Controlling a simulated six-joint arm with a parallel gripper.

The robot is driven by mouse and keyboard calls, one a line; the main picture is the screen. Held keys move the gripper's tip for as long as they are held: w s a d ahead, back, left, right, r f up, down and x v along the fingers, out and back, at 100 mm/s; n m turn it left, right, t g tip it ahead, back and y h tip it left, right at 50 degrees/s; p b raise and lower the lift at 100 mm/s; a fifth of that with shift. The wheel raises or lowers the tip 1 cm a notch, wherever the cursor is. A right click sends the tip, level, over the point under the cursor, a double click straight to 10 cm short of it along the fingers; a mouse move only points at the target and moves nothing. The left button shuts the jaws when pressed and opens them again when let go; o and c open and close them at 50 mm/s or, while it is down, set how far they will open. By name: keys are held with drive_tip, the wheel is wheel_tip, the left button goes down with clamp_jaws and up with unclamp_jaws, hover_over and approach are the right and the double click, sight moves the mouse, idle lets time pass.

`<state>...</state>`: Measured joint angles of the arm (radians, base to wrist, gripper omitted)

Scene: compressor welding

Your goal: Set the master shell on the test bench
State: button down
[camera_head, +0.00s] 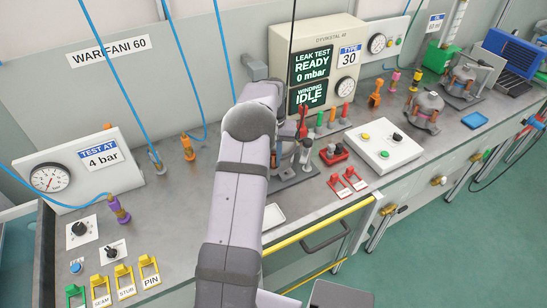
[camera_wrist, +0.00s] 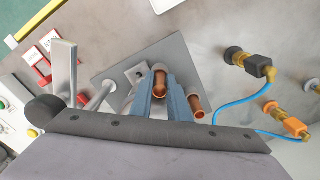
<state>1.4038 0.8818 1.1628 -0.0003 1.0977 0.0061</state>
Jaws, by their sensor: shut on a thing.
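In the wrist view my gripper (camera_wrist: 166,88) has its two blue-grey fingers close together around a copper tube stub (camera_wrist: 160,84). A second copper stub (camera_wrist: 195,108) shows just right of the fingers. Below them is a grey fixture plate (camera_wrist: 118,72) with a clamp post. In the head view my arm reaches over the test bench (camera_head: 190,215), and a dark metal shell (camera_head: 288,149) on a fixture shows partly beside it. My arm hides much of that shell. I cannot tell for sure whether it is the master shell, or whether what I hold rests on the plate.
The leak test panel (camera_head: 322,68) stands behind. Red tags (camera_head: 347,180) and a white control box (camera_head: 384,146) lie to the right. Another shell (camera_head: 427,104) stands farther right. Black and orange hose fittings (camera_wrist: 260,66) are right in the wrist view.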

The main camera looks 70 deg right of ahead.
drive_tip(key=shift+r, duration=0.5)
drive_tip(key=shift+r+p, duration=2.15)
drive_tip(key=shift+r, duration=0.15)
drive_tip(key=shift+w+a+r, duration=0.2)
drive_tip(key=shift+w+r, duration=0.05)
drive_tip(key=shift+w, duration=0.1)
drive_tip(key=w+a+r+m+p, duration=0.1)
drive_tip(key=w+a+r, duration=0.3)
drive_tip(key=w+a, duration=0.25)
drive_tip(key=w+a+r+m+p, duration=0.1)
drive_tip(key=w+a+r, duration=0.3)
drive_tip(key=w+a, duration=0.3)
drive_tip(key=w+a+f+n+b, duration=0.1)
drive_tip(key=w+a+f+b, duration=0.15)
drive_tip(key=a, duration=0.35)
drive_tip(key=w+a+f+b, duration=0.1)
drive_tip(key=a+b, duration=0.3)
drive_tip(key=a, duration=0.1)
drive_tip(key=w+a+f+n+b, duration=0.1)
drive_tip(key=w+a+b, duration=0.15)
drive_tip(key=a, duration=0.35)
wheel_tip(320, 180, down, 10)
drive_tip(key=p, duration=0.2)
drive_tip(key=shift+s+f, duration=0.15)
drive_tip(key=shift+s, duration=0.1)
